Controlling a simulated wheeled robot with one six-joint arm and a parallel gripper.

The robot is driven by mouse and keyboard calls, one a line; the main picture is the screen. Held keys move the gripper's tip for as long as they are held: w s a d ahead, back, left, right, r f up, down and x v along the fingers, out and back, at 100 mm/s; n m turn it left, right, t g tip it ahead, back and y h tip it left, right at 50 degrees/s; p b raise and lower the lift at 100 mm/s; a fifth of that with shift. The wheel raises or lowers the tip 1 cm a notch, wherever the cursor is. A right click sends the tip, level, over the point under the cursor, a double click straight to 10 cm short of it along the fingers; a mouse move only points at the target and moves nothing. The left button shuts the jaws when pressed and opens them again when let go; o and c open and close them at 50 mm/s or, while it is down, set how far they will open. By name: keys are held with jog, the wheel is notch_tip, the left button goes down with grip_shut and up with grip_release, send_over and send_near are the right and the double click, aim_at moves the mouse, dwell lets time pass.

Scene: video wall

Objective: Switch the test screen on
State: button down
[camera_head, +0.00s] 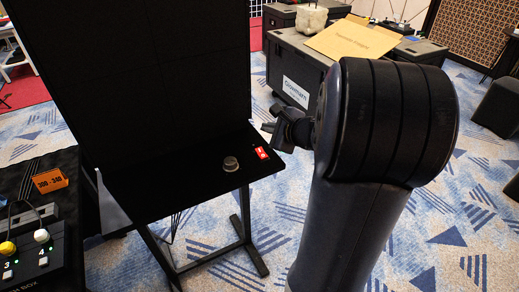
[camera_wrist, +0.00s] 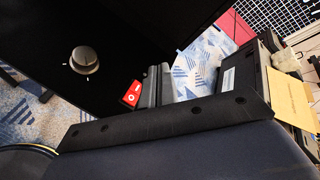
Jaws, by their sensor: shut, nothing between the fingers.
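The test screen (camera_head: 150,70) is a large black upright panel in the head view, and its face is dark. A black shelf (camera_head: 180,185) juts from its lower edge. On the shelf sit a round grey knob (camera_head: 230,164) and a small red switch (camera_head: 262,153) with white marks. In the wrist view the knob (camera_wrist: 84,60) is at upper left and the red switch (camera_wrist: 131,93) is near the middle. My gripper (camera_head: 270,128) is shut and empty, just beyond the switch in the head view. Its dark fingers (camera_wrist: 157,84) show right beside the switch in the wrist view; I cannot tell if they touch.
A black case (camera_head: 300,70) with a tan envelope (camera_head: 352,40) stands behind my arm. At left are an orange number card (camera_head: 50,181) and a control box (camera_head: 35,255) with yellow and white knobs. Patterned carpet lies open around the screen's stand (camera_head: 245,240).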

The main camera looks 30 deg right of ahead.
jog(key=b, duration=0.5)
send_over(263, 153)
jog(key=s, duration=0.1)
notch_tip(263, 153, down, 7)
jog(key=shift+s+r, duration=0.1)
jog(key=shift+r, duration=0.1)
jog(key=shift+w+f+b, duration=0.35)
jog(key=shift+f+b, duration=0.3)
jog(key=shift+b, duration=0.15)
jog(key=shift+f, duration=0.1)
dwell(0.6)
jog(key=shift+w+f+b, duration=0.1)
jog(key=shift+f+b, duration=0.25)
jog(key=shift+b, duration=0.2)
jog(key=shift+w+f+b, duration=0.15)
jog(key=shift+f+b, duration=0.2)
jog(key=shift+b, duration=0.1)
dwell(0.4)
jog(key=shift+r, duration=0.1)
jog(key=shift+s+r+p, duration=0.3)
jog(key=shift+r+p, duration=0.2)
jog(key=shift+r, duration=0.2)
